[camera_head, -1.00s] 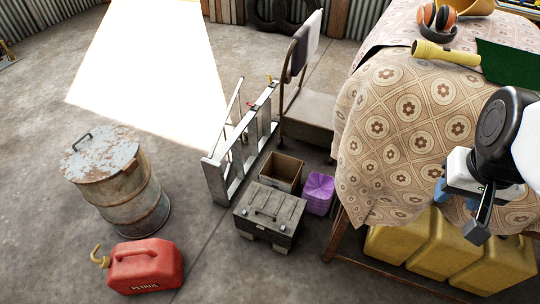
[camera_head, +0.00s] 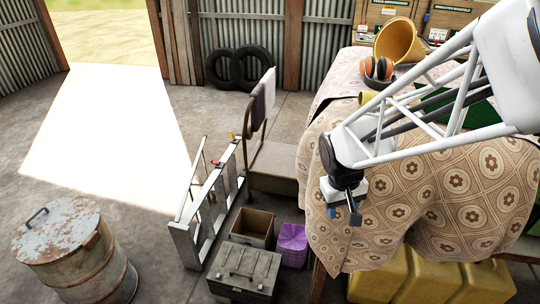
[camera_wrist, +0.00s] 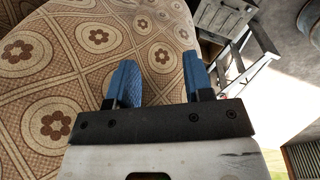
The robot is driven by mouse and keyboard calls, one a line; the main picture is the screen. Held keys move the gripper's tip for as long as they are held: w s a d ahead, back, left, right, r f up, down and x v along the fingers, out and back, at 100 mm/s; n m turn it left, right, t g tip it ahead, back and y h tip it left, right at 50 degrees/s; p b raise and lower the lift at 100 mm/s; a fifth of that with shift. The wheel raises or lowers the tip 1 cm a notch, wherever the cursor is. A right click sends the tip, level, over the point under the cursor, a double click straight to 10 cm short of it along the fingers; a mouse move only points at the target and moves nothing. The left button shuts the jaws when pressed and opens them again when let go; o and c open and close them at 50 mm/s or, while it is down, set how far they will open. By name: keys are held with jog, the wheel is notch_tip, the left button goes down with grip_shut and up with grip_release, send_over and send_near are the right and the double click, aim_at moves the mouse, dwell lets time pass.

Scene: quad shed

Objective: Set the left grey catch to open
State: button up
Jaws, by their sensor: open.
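The grey toolbox (camera_head: 244,272) stands on the floor at the bottom of the head view, its front cut off by the frame edge. Its catches are too small or hidden to make out, so I cannot tell how the left one is set. A grey box that looks like the toolbox shows at the top of the wrist view (camera_wrist: 222,18). My gripper (camera_head: 343,215) is open and empty, with blue fingers apart (camera_wrist: 158,70). It hangs in front of the cloth's left side, to the right of the toolbox and higher.
The patterned cloth (camera_head: 455,190) drapes over a table at right, with yellow containers (camera_head: 425,280) under it. A cardboard box (camera_head: 252,228), a purple crate (camera_head: 292,245), a stepladder (camera_head: 207,205) and a trolley (camera_head: 270,165) crowd the toolbox. A rusty drum (camera_head: 70,245) stands left; floor between is clear.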

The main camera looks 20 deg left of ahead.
jog(key=w+a+f, duration=0.5)
jog(key=a+f, duration=0.3)
jog(key=a, duration=0.1)
jog(key=w+a+f, duration=0.5)
jog(key=a+f, duration=0.3)
jog(key=a, duration=0.1)
jog(key=m+y, duration=0.1)
jog(key=m, duration=0.4)
send_over(218, 276)
jog(key=shift+g, duration=0.4)
notch_tip(218, 276, down, 47)
jog(key=shift+f, duration=0.2)
jog(key=shift+s+a+f, duration=0.1)
jog(key=shift+f, duration=0.2)
jog(key=shift+f, duration=0.15)
jog(key=shift+f, duration=3.7)
